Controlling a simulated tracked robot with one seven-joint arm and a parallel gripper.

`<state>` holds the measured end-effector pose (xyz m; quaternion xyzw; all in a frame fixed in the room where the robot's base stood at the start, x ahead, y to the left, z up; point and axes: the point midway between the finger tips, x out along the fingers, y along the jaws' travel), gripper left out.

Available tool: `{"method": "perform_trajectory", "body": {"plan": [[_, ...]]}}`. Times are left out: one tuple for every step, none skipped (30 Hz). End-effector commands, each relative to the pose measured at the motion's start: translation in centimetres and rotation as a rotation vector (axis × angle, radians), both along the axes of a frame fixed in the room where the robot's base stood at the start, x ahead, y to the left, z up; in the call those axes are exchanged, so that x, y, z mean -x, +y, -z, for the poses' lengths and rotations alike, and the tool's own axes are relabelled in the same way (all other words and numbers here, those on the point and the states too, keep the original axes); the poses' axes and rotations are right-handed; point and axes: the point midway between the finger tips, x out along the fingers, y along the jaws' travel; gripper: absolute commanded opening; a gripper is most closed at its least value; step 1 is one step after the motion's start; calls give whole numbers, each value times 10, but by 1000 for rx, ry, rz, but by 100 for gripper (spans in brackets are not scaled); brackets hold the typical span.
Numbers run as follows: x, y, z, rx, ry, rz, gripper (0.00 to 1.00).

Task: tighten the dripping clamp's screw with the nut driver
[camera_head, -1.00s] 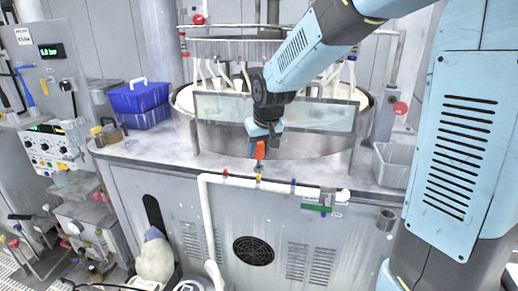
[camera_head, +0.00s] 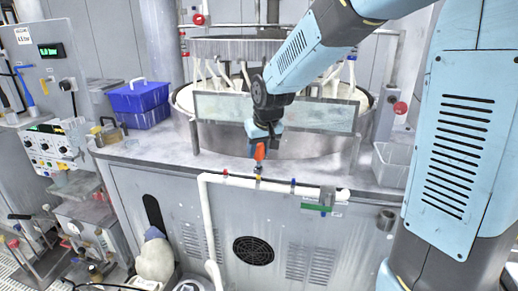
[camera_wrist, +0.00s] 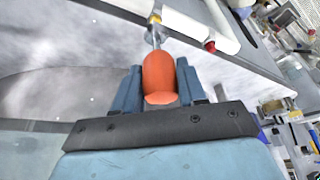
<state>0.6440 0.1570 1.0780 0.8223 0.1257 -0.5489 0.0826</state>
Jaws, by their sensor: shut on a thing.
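My gripper (camera_head: 260,143) is shut on the orange handle of the nut driver (camera_head: 260,152), above the front edge of the bench. In the wrist view the orange handle (camera_wrist: 160,75) sits between my gripper's two blue fingers (camera_wrist: 160,88), and its metal shaft points away toward a white pipe (camera_wrist: 200,28). The yellow clamp (camera_head: 258,178) on the pipe lies right under the driver; it also shows at the shaft's end in the wrist view (camera_wrist: 155,19). A red clamp (camera_head: 225,173) and a blue clamp (camera_head: 293,183) sit to either side. I cannot tell whether the driver touches the screw, and no drip is discernible.
The white pipe (camera_head: 325,190) runs along the bench's front edge. A clear splash panel (camera_head: 315,115) stands close behind my gripper, before the round polishing tub (camera_head: 365,100). A blue crate (camera_head: 140,97) is at left and a grey bin (camera_head: 393,163) at right.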

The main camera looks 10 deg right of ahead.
Motion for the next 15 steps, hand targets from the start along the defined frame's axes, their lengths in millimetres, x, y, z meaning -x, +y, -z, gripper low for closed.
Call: {"method": "perform_trajectory", "body": {"plan": [[0, 0, 1, 0, 0, 0, 3], [0, 0, 2, 0, 0, 0, 3], [0, 0, 2, 0, 0, 0, 3], [0, 0, 3, 0, 0, 0, 3], [0, 0, 4, 0, 0, 0, 3], [0, 0, 5, 0, 0, 0, 3], [0, 0, 5, 0, 0, 0, 3], [0, 0, 6, 0, 0, 0, 3], [0, 0, 7, 0, 0, 0, 3], [0, 0, 7, 0, 1, 0, 3], [0, 0, 8, 0, 1, 0, 3], [0, 0, 9, 0, 1, 0, 3], [0, 0, 9, 0, 1, 0, 3], [0, 0, 10, 0, 1, 0, 3], [0, 0, 11, 0, 1, 0, 3]]}}
